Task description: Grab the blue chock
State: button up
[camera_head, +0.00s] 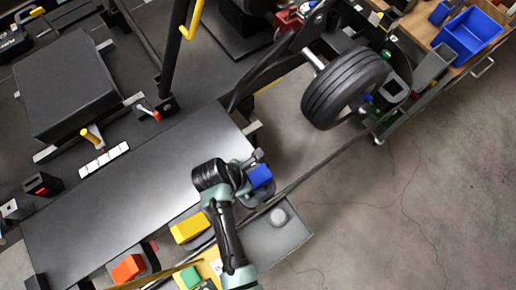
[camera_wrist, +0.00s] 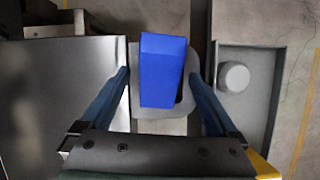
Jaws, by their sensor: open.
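The blue chock (camera_head: 260,174) sits near the right end of the long grey metal plate, on a small grey pad. In the wrist view the blue chock (camera_wrist: 162,70) stands upright in the picture's middle, between my two fingers. My gripper (camera_wrist: 162,88) is open, with one finger on each side of the chock and a visible gap on both sides. In the head view my gripper (camera_head: 252,166) is right at the chock and partly hides it. Whether the fingers reach down to the chock's height is hard to tell.
A yellow chock (camera_head: 190,228), an orange-red one (camera_head: 128,268) and a green one (camera_head: 191,277) lie along the plate's near edge. A grey tray with a round knob (camera_wrist: 234,77) is just right of my gripper. A wheel (camera_head: 345,88) stands further right.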

jog(key=shift+w+d+f, duration=0.1)
jog(key=shift+d+f, duration=0.05)
jog(key=shift+f, duration=0.3)
grip_shut()
jog(key=shift+r, duration=0.1)
